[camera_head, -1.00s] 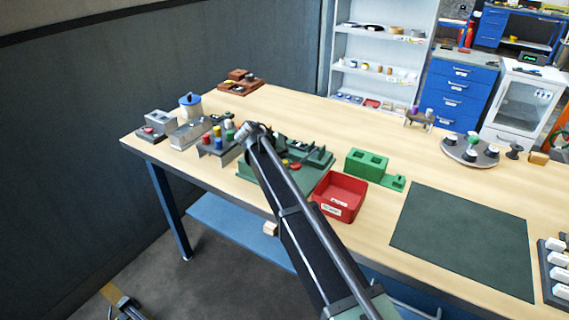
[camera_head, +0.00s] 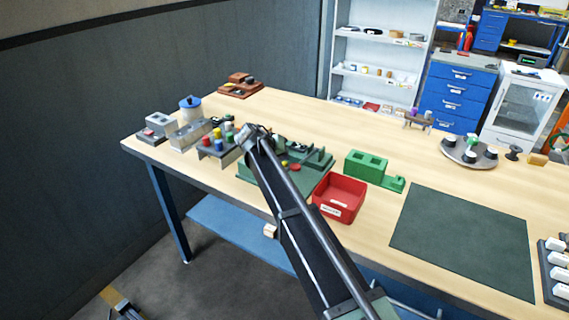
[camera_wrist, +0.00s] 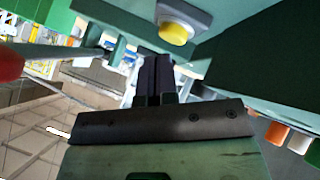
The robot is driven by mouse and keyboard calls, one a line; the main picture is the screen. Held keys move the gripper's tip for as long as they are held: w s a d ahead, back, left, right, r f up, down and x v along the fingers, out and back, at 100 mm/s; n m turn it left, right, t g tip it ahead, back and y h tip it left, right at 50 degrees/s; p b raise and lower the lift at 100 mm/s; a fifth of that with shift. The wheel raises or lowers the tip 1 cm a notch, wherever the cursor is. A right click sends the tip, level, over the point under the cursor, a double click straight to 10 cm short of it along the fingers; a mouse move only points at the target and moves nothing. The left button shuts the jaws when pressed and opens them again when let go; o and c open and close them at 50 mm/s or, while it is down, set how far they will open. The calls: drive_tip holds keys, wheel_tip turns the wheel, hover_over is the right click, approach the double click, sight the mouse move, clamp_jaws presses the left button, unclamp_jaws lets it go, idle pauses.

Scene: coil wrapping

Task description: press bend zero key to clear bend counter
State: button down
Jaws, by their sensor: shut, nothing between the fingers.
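A green bending machine (camera_head: 318,160) stands on the bench, partly hidden behind my arm in the head view. A round yellow button (camera_wrist: 175,28) in a pale collar sits on its green body, close to my fingertips in the wrist view; no label on it is readable. The yellow button also shows small in the head view (camera_head: 285,163). My gripper (camera_wrist: 157,62) is shut and empty, its dark fingertips just beside the yellow button with a small apparent gap; contact cannot be told. A red knob (camera_wrist: 8,65) shows at the left edge of the wrist view.
A red bin (camera_head: 340,196) and a green block fixture (camera_head: 367,165) stand right of the machine. A rack with coloured caps (camera_head: 217,145) stands to its left. A dark mat (camera_head: 465,240) lies clear at the right front.

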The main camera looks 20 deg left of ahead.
drive_tip(key=shift+s+d+f, duration=0.6)
drive_tip(key=shift+s+f, duration=0.1)
drive_tip(key=shift+s, duration=0.15)
drive_tip(key=shift+w+r, duration=0.1)
drive_tip(key=shift+r, duration=0.1)
drive_tip(key=shift+w+a+r+p, duration=0.3)
drive_tip(key=shift+r+p, duration=0.1)
drive_tip(key=shift+p, duration=0.4)
drive_tip(key=r+p, duration=0.4)
drive_tip(key=shift+w+a, duration=0.2)
drive_tip(key=shift+w, duration=0.2)
drive_tip(key=shift+a, duration=0.1)
drive_tip(key=shift+w, duration=0.1)
